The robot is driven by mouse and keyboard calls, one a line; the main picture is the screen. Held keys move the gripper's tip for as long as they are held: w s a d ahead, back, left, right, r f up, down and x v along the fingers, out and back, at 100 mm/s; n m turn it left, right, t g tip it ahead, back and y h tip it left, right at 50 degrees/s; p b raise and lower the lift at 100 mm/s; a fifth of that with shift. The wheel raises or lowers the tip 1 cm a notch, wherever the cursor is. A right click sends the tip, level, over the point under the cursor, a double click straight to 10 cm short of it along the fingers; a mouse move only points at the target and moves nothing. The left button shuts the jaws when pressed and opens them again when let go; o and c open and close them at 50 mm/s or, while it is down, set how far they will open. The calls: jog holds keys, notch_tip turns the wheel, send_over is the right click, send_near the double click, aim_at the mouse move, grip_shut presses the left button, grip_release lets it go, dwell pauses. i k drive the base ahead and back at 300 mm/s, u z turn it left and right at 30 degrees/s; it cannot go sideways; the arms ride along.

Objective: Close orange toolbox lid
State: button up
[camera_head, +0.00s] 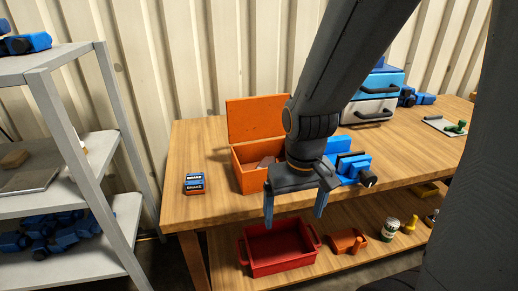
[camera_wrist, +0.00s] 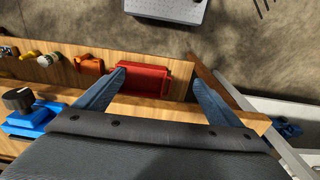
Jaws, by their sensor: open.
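The orange toolbox (camera_head: 249,179) stands on the wooden table in the head view, left of my arm. Its lid (camera_head: 256,118) is up, standing upright at the back, and some contents show inside. My gripper (camera_head: 295,212) hangs in front of the toolbox's right side, near the table's front edge, with its fingers pointing down. The fingers are apart and nothing is between them. My arm and gripper hide part of the toolbox's right side. In the wrist view my gripper (camera_wrist: 160,82) is also open; the toolbox does not show there.
A blue vise (camera_head: 349,166) sits to the right. A red tray (camera_head: 278,249) stands on the lower shelf and shows in the wrist view (camera_wrist: 146,80). A grey shelf unit (camera_head: 60,120) stands at left.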

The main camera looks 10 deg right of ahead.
aim_at(250, 119)
jog(key=u, duration=0.15)
jog(key=k, duration=0.45)
jog(key=z, duration=0.75)
jog(key=i, duration=0.9)
jog(key=u, duration=0.6)
